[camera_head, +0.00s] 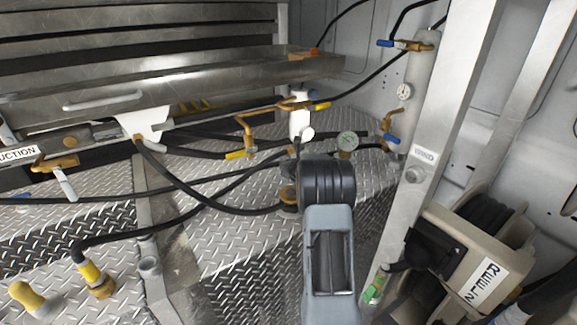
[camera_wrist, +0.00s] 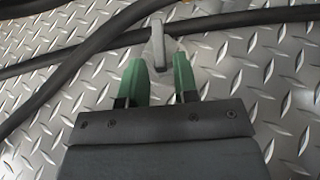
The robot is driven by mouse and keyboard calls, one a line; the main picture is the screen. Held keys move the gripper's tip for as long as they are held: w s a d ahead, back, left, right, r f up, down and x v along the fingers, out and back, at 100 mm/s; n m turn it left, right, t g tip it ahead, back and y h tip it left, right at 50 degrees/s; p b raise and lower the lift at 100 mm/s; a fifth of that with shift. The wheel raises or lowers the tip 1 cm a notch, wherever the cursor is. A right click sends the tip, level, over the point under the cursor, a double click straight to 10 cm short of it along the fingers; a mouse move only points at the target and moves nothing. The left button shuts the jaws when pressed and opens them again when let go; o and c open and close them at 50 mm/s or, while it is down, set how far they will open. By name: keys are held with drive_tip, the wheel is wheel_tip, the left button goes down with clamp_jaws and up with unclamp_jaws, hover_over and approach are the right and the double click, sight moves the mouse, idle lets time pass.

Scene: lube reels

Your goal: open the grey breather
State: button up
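A small light-grey upright handle (camera_wrist: 158,42), which looks like the grey breather, shows in the wrist view in front of a black hose. My gripper (camera_wrist: 158,64) has two green fingers spread apart, one on each side of the handle's line. The handle's lower end lies between or just beyond the fingertips; I cannot tell whether either finger touches it. In the head view my own arm covers the gripper, and I cannot make out the breather there for certain.
Black hoses (camera_wrist: 60,65) cross the tread-plate floor (camera_wrist: 240,70) around the handle. A pressure gauge (camera_head: 347,141), brass valves (camera_head: 247,128) and a white cylinder (camera_head: 299,118) stand beyond my arm. A metal post (camera_head: 432,140) and a reel box (camera_head: 470,255) are at the right.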

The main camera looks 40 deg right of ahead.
clamp_jaws()
drive_tip(key=shift+d+r+n+y+p, duration=0.2)
drive_tip(key=shift+r+n+y+p, duration=0.15)
drive_tip(key=shift+p, duration=0.65)
drive_tip(key=shift+s+d+n+y+p, duration=0.1)
drive_tip(key=shift+n+y+p, duration=0.15)
drive_tip(key=shift+p, duration=0.45)
drive_tip(key=shift+d+f+n+t+y+p, duration=0.15)
drive_tip(key=shift+n+y+p, duration=0.25)
drive_tip(key=shift+y+p, duration=0.15)
drive_tip(key=shift+d+f+n+t+y+p, duration=0.1)
drive_tip(key=shift+n+t+y+p, duration=0.05)
drive_tip(key=shift+n+y+p, duration=0.35)
drive_tip(key=shift+o, duration=1.2)
unclamp_jaws()
drive_tip(key=shift+f, duration=0.1)
drive_tip(key=b+v, duration=0.2)
drive_tip(key=v, duration=1.1)
drive_tip(key=shift+s+r, duration=0.2)
drive_tip(key=shift+s, duration=0.2)
